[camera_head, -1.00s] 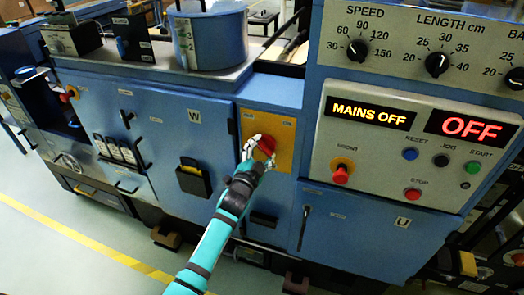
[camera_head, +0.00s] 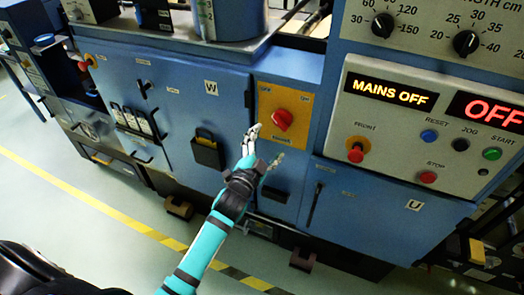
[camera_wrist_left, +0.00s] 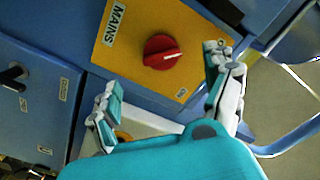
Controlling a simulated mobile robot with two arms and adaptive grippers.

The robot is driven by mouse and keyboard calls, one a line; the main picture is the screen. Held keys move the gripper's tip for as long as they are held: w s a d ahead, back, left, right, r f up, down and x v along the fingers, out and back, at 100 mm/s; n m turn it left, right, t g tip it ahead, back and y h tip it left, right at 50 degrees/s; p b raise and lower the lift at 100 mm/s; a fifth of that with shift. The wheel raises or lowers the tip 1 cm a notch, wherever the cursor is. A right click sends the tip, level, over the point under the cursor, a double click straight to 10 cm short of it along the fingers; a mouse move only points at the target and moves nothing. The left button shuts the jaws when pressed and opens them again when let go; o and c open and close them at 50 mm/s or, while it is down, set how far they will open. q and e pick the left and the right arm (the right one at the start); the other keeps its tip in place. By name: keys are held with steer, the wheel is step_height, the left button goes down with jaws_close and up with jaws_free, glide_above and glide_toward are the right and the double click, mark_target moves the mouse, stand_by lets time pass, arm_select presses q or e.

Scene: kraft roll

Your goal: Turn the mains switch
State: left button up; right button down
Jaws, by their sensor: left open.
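The mains switch is a red rotary knob (camera_head: 282,120) on a yellow plate (camera_head: 300,98) on the blue machine front. In the left wrist view the knob (camera_wrist_left: 162,51) is whole and uncovered, with a white mark pointing right, beside the MAINS label. My left gripper (camera_head: 265,142) is open and empty, just below and left of the knob. In the wrist view its two fingers (camera_wrist_left: 163,70) are spread, one low on the left and one on the right of the knob, apart from it. The display (camera_head: 391,92) reads MAINS OFF. My right gripper is out of view.
Right of the plate is a light control panel (camera_head: 455,152) with a red FRONT button (camera_head: 356,154) and several smaller buttons. Left of the plate, a black pocket (camera_head: 206,152) sticks out from a blue door. The floor in front, with a yellow line (camera_head: 80,196), is clear.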

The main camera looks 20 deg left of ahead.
arm_select(q)
steer(key=shift+s, duration=1.65)
steer(key=s+f+n+g, duration=0.1)
steer(key=s+f+g, duration=0.3)
steer(key=f, duration=0.8)
steer(key=s+f+n+g, duration=0.15)
steer(key=s+f, duration=0.35)
steer(key=f, duration=0.6)
steer(key=s+f+n+g, duration=0.1)
steer(key=s+f+g, duration=0.3)
steer(key=f, duration=0.8)
steer(key=s+a+f+n+g, duration=0.1)
steer(key=s+f+g, duration=0.1)
steer(key=s+f, duration=0.4)
steer(key=s+a+f+n+g+b, duration=0.1)
steer(key=s+f+g, duration=0.2)
steer(key=s, duration=1.4)
steer(key=s+a+f+n+g, duration=0.1)
steer(key=s+f+g, duration=0.1)
steer(key=s+f, duration=0.8)
steer(key=shift+s+f+y, duration=0.3)
steer(key=shift+s+f, duration=0.1)
steer(key=shift+s, duration=0.65)
steer(key=shift+g, duration=0.25)
